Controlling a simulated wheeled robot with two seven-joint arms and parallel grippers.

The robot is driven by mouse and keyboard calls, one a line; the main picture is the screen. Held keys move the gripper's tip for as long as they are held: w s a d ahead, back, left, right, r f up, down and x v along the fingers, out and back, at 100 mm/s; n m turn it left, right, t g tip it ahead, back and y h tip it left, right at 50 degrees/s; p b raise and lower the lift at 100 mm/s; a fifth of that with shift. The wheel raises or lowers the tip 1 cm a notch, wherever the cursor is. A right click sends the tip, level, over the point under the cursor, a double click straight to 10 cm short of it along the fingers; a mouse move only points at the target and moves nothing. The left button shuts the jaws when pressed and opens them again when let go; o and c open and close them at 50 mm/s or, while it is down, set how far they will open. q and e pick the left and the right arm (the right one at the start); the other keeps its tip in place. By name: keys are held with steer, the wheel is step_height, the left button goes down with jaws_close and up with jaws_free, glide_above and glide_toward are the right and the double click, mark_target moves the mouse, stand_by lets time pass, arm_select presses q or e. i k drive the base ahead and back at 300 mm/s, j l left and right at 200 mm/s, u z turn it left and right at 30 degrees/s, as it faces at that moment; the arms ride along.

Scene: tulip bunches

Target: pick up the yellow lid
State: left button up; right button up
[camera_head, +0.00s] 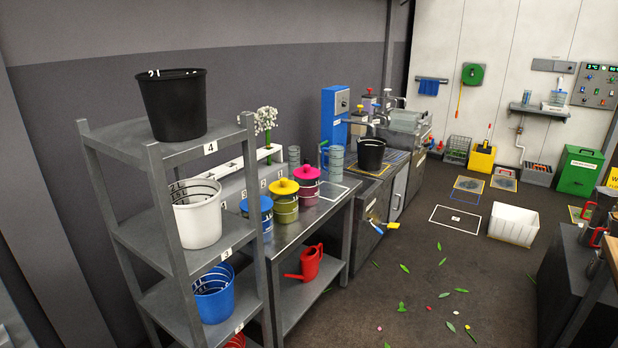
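The yellow lid (284,187) has a round knob on top and sits on a yellowish canister (286,210). The canister stands in a row on the grey metal bench, between a canister with a blue lid (257,203) and one with a magenta lid (307,173). Neither of my grippers shows in the head view.
A grey shelf rack (225,254) with black, white and blue buckets stands in front of the bench on the left and partly hides it. A red watering can (306,263) is on the lower shelf. Leaves lie scattered on the open floor (420,300) at right.

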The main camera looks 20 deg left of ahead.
mark_target(283, 185)
steer(key=i+u, duration=0.15)
steer(key=i, duration=0.35)
steer(key=i+l+u, duration=0.15)
steer(key=i, duration=0.35)
